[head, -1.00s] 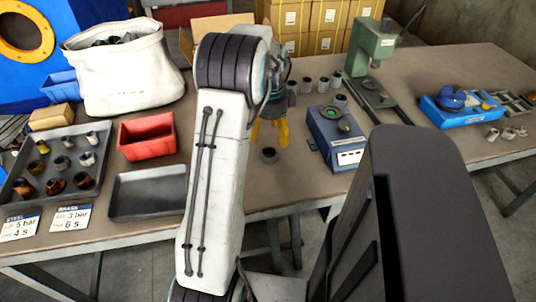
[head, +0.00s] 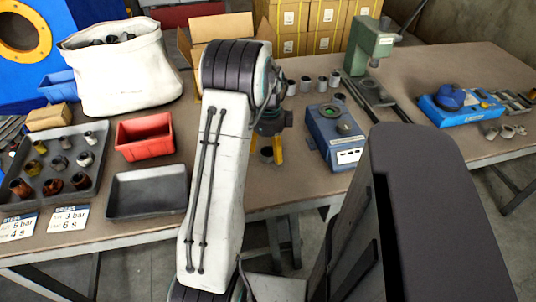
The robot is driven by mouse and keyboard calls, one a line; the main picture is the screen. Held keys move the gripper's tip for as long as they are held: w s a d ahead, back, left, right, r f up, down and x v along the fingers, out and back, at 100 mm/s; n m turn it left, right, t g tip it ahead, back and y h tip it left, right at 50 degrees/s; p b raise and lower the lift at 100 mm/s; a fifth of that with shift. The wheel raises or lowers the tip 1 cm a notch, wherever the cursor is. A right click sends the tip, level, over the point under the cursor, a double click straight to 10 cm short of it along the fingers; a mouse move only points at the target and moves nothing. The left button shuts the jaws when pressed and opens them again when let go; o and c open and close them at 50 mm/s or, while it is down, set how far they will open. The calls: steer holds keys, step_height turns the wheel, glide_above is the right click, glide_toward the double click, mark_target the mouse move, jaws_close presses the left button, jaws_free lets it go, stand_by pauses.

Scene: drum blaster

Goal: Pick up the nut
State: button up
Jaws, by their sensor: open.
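A small dark grey ring-shaped part that looks like the nut (head: 267,153) lies on the table, left of the blue device. My gripper (head: 266,160) has yellow fingers and points down. One finger shows on each side of the nut, and the fingers are apart. The gripper is open and holds nothing. I cannot tell whether the fingers touch the nut. My wrist and arm hide part of the gripper's upper end.
A blue device (head: 335,137) stands just right of the gripper, with several grey cylindrical parts (head: 320,83) behind it. An empty dark tray (head: 147,193) and a red bin (head: 145,137) are at left. A tray of several fittings (head: 100,175) lies farther left.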

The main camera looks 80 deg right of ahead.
steer(key=shift+f, duration=0.75)
steer(key=c, duration=1.4)
steer(key=shift+o, duration=0.2)
steer(key=shift+r, duration=0.15)
